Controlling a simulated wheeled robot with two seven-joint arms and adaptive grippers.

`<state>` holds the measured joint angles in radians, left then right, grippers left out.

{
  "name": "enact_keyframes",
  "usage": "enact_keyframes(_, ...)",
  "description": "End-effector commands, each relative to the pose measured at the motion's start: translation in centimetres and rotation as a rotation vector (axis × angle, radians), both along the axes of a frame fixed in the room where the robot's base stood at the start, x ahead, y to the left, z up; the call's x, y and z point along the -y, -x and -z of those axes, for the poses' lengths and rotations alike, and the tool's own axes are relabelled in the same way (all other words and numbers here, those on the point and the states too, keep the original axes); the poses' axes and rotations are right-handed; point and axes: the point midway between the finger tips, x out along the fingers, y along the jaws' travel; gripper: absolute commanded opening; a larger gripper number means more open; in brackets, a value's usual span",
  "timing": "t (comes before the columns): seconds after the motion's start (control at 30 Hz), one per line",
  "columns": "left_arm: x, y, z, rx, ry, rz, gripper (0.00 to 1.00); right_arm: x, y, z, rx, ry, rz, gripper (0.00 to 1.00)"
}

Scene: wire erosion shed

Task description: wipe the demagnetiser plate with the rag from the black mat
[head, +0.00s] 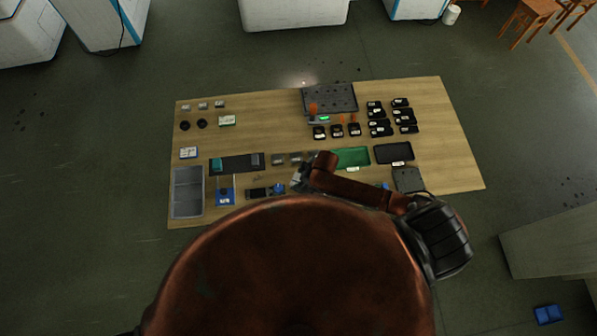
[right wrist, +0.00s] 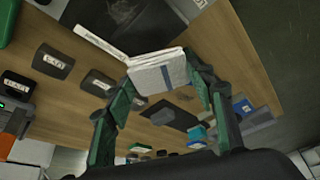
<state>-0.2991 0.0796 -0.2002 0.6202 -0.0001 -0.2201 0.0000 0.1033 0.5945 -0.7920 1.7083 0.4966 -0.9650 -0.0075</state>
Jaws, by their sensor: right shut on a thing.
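The rag (right wrist: 152,75) is a pale folded cloth with a blue-grey stripe. My right gripper (right wrist: 162,78) is shut on it, one finger on each side. In the head view my right gripper (head: 302,178) is over the front middle of the table, and the rag is hardly visible there. A dark, smudged flat plate (right wrist: 122,22) with a pale front edge lies just beyond the rag; it looks like the demagnetiser plate. I cannot tell whether the rag touches it. The black mat (head: 236,163) lies left of the gripper, with a teal block and a grey block on it. My left gripper is not in view.
A green tray (head: 352,157) and a black tray (head: 393,153) lie right of my gripper. Several black labelled holders (head: 337,131) stand behind. A grey bin (head: 187,192) and a blue holder (head: 225,193) are at the left.

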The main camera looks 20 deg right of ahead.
Motion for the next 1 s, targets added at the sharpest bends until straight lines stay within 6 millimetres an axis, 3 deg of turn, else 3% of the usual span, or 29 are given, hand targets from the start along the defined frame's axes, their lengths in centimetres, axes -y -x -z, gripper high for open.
enact_keyframes(0.3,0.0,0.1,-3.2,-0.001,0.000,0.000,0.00,0.1,-0.1,-3.1,0.002,-0.001,0.001,0.31)
enact_keyframes(0.6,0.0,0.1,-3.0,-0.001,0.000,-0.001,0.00,-0.3,-0.2,-4.9,0.001,0.000,-0.007,0.31)
enact_keyframes(1.0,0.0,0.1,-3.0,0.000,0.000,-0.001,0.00,-0.3,-0.2,-5.0,0.001,0.000,-0.007,0.31)
